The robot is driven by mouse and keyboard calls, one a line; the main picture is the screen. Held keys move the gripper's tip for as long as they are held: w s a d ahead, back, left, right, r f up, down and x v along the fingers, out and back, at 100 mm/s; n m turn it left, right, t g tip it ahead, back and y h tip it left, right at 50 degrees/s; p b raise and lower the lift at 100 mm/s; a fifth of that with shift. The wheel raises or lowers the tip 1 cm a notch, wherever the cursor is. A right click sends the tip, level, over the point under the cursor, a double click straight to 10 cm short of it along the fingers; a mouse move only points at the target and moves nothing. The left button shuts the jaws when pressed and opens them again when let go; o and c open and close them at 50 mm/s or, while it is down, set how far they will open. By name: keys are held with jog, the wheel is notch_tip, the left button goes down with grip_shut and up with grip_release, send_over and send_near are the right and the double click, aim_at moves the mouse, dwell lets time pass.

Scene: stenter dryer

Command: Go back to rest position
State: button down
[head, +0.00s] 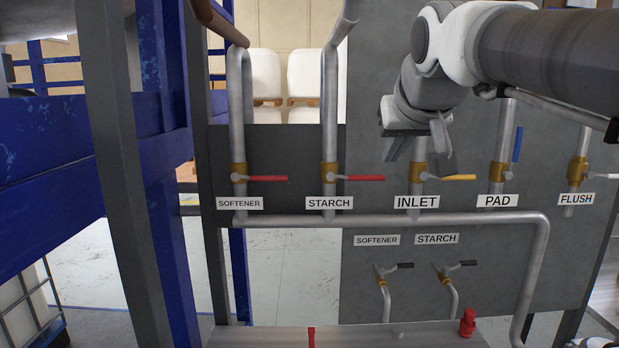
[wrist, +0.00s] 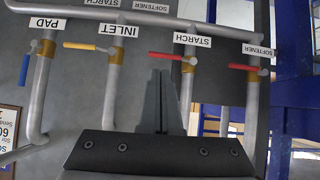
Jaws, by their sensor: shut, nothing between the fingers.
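My gripper (head: 395,148) hangs from my arm at the upper right of the head view, in front of the grey panel near the INLET pipe. In the wrist view its two fingers (wrist: 160,90) are together with nothing between them. The INLET valve's yellow handle (head: 459,177) lies level, just below and right of the gripper; it also shows in the wrist view (wrist: 79,46). The gripper appears apart from the handles. The red STARCH handle (head: 364,178) and red SOFTENER handle (head: 267,178) lie level to the left. The blue PAD handle (head: 518,144) points up.
The white FLUSH handle (head: 604,176) is at the far right. Two lower valves with black handles (head: 405,265) sit below a long horizontal pipe (head: 390,220). A grey post (head: 118,180) and blue frame (head: 45,215) stand at left. A metal ledge (head: 260,337) runs along the bottom.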

jog(key=s+f+g, duration=0.5)
jog(key=s+f, duration=1.7)
jog(key=f, duration=0.3)
jog(key=shift+f, duration=0.35)
jog(key=shift+d, duration=0.15)
